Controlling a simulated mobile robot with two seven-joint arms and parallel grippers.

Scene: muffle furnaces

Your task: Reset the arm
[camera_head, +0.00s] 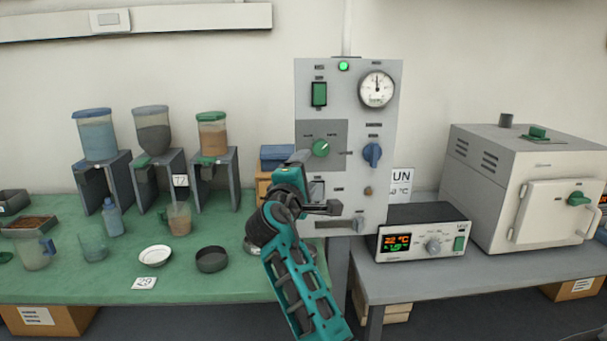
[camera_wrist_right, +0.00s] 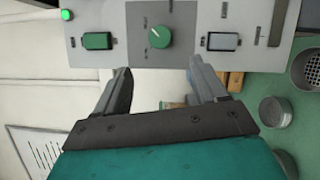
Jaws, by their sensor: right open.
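My right arm, teal and black, rises from the bottom centre of the head view. Its gripper (camera_head: 330,197) is in front of the lower part of the grey control panel (camera_head: 335,75). In the right wrist view the two dark fingers of the right gripper (camera_wrist_right: 157,85) stand apart with nothing between them. The panel's green knob (camera_wrist_right: 160,37) lies just beyond the fingertips there, apart from them. My left gripper is not in view.
A green-topped table (camera_head: 120,285) at left carries hoppers, cups and dishes. At right, a grey table (camera_head: 480,281) holds a controller (camera_head: 423,231) with a lit display and a furnace (camera_head: 490,160) with its door shut. Open air lies in front of both tables.

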